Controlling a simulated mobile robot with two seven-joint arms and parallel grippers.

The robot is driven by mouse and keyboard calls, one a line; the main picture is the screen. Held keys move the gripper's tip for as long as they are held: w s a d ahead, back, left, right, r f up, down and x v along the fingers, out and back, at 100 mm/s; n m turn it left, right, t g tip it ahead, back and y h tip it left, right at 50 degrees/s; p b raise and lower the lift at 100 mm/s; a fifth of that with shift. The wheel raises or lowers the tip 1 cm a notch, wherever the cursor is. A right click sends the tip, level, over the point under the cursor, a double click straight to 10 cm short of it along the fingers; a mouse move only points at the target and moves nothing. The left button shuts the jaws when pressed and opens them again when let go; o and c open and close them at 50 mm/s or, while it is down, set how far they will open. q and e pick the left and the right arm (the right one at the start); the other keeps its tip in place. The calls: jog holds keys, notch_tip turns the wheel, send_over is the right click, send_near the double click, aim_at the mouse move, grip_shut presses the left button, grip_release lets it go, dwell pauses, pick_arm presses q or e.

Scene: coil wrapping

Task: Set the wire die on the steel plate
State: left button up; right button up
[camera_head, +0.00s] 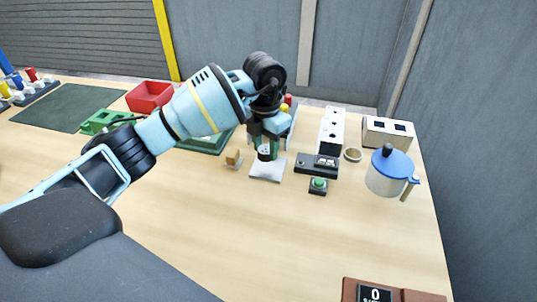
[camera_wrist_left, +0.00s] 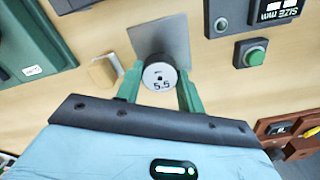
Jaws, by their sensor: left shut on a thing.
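The wire die is a short dark cylinder with a pale face marked 5.5 (camera_wrist_left: 159,76). It also shows in the head view (camera_head: 264,152). My left gripper (camera_head: 267,146) is shut on it, with one green finger on each side in the left wrist view (camera_wrist_left: 161,88). The steel plate (camera_head: 267,172) is a small pale square on the table, and it shows behind the die in the wrist view (camera_wrist_left: 162,37). The die overlaps one edge of the plate in both views. I cannot tell whether they touch. My right gripper is not in view.
A small tan block (camera_head: 234,157) stands left of the plate. To the right are a dark size display (camera_head: 316,166), a green button box (camera_head: 318,186) and a blue-lidded jug (camera_head: 387,172). A red bin (camera_head: 149,97) is at the back left. The front middle of the table is clear.

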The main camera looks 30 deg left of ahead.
aim_at(268, 148)
pick_arm(q)
jog(key=shift+w+d, duration=0.15)
jog(key=shift+w, duration=0.1)
jog(key=shift+w+f, duration=0.1)
jog(key=shift+f, duration=1.6)
jog(key=shift+f, duration=0.2)
jog(key=o, duration=1.2)
jog(key=shift+c, duration=0.2)
jog(key=shift+r, duration=0.1)
notch_tip(268, 148, up, 12)
jog(key=shift+r, duration=0.1)
